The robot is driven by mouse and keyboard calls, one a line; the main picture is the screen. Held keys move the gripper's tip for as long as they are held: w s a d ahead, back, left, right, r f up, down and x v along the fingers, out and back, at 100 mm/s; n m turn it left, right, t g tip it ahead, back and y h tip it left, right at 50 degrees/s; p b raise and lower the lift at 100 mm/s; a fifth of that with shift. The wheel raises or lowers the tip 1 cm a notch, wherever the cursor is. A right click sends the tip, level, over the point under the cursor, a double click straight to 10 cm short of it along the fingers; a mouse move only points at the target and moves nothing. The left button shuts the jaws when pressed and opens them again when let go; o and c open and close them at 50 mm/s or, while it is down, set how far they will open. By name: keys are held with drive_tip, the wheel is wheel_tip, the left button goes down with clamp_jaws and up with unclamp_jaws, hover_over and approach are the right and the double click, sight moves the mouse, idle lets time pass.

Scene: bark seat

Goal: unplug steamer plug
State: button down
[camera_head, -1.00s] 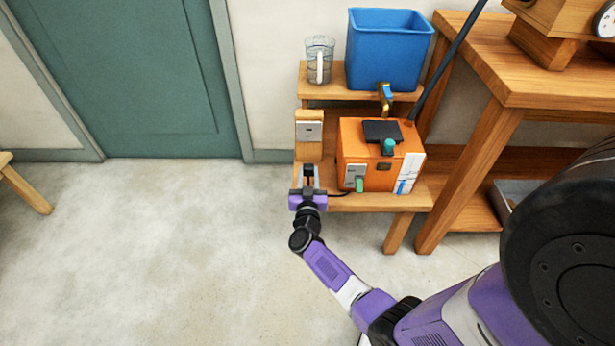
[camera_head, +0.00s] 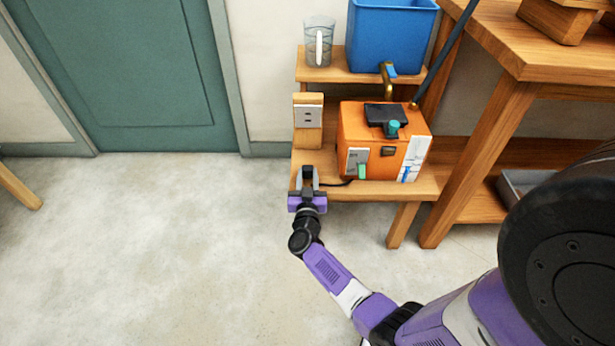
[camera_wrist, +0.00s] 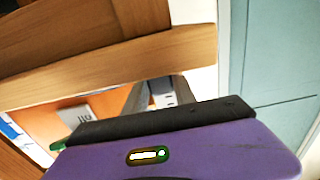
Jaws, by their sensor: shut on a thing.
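The orange steamer (camera_head: 412,155) stands on the low wooden bench, with a black top plate and a teal knob. A dark cord (camera_head: 338,184) runs from its left side to my gripper (camera_head: 309,172). My gripper is shut on the plug, which shows only as a small dark shape between the grey fingers. The grey wall outlet (camera_head: 308,116) sits on a wooden block; its slots are visible and my gripper is apart from it, on the near side. In the wrist view my gripper (camera_wrist: 160,84) shows its grey fingers, with the orange steamer (camera_wrist: 85,112) to the left; the plug cannot be made out.
A blue bin (camera_head: 390,38) and a clear jug (camera_head: 319,42) stand on the raised shelf (camera_head: 345,74) behind. A brass tap (camera_head: 388,80) hangs above the steamer. A wooden table (camera_head: 490,110) stands at the right.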

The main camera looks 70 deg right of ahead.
drive_tip(key=shift+f, duration=0.35)
drive_tip(key=c, duration=0.9)
unclamp_jaws()
drive_tip(key=shift+c, duration=0.2)
drive_tip(key=p+v, duration=0.2)
drive_tip(key=v, duration=0.6)
